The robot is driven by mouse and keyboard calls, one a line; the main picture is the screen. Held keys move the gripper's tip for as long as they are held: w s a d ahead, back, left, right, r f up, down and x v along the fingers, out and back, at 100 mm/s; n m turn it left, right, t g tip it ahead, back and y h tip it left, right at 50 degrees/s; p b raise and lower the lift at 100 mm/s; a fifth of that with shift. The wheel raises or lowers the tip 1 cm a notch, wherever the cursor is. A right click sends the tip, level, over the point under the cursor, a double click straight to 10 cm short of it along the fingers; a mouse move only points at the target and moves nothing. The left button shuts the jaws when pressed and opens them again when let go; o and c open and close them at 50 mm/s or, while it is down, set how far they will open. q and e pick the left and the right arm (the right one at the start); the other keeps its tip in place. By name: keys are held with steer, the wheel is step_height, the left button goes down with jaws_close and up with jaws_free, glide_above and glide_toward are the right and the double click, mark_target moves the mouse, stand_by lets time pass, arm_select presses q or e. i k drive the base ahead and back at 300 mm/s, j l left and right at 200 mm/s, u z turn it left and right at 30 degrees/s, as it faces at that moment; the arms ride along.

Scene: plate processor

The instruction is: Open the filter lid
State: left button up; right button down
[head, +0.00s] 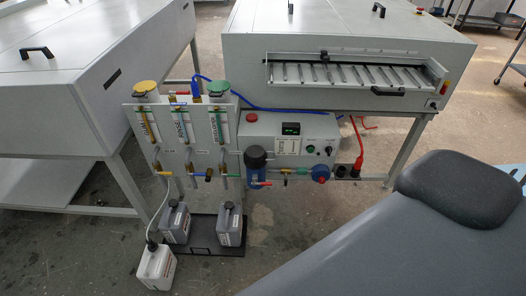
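The filter (257,178) is a small upright blue housing on the front of the plate processor's control unit, near the middle of the head view. Its lid (256,157) is a round black cap on top, and it looks seated on the housing. A red handle sits just right of the filter. Neither of my grippers is in view, and nothing touches the lid.
A panel (172,140) with labelled flow tubes stands left of the filter. A grey control box (290,140) is behind it, and a blue round cap (320,173) is to its right. Several jugs stand below left. The lower right of the view is blocked.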

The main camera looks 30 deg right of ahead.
mark_target(255, 156)
steer(key=i+l, duration=0.1)
steer(key=l, duration=0.35)
steer(key=i+l+z, duration=0.15)
steer(key=l, duration=0.25)
steer(key=i+l, duration=0.1)
steer(key=l, duration=0.35)
steer(key=i+l+z, duration=0.15)
steer(key=l, duration=0.25)
steer(key=i+l, duration=0.1)
steer(key=l, duration=0.3)
steer(key=i+l+z, duration=0.15)
steer(key=l, duration=0.25)
